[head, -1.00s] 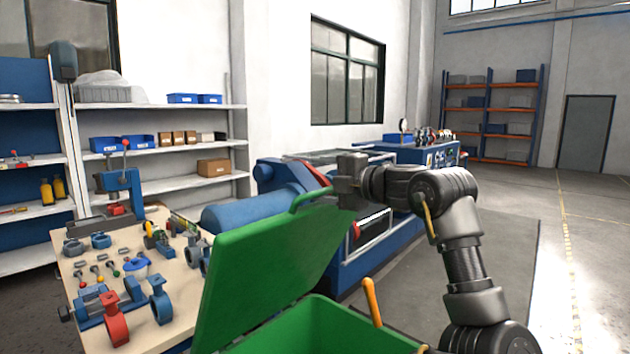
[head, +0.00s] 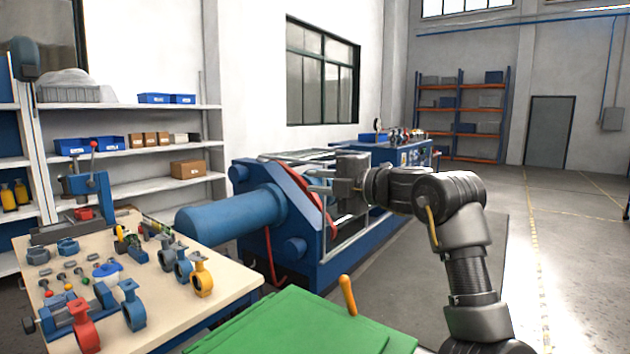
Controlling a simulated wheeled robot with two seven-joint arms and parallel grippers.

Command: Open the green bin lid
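The green bin lid (head: 300,325) is at the bottom centre of the head view and now looks low and flat over the bin. Its lower part is cut off by the picture edge. The bin's inside is not visible. A short orange bar (head: 347,296) stands up at its far right edge.
A workbench (head: 190,312) with several valve parts stands at the left. A blue machine with a cylinder (head: 232,212) is behind the bin, behind my gripper. Shelves (head: 150,186) line the back wall. The floor at the right is clear.

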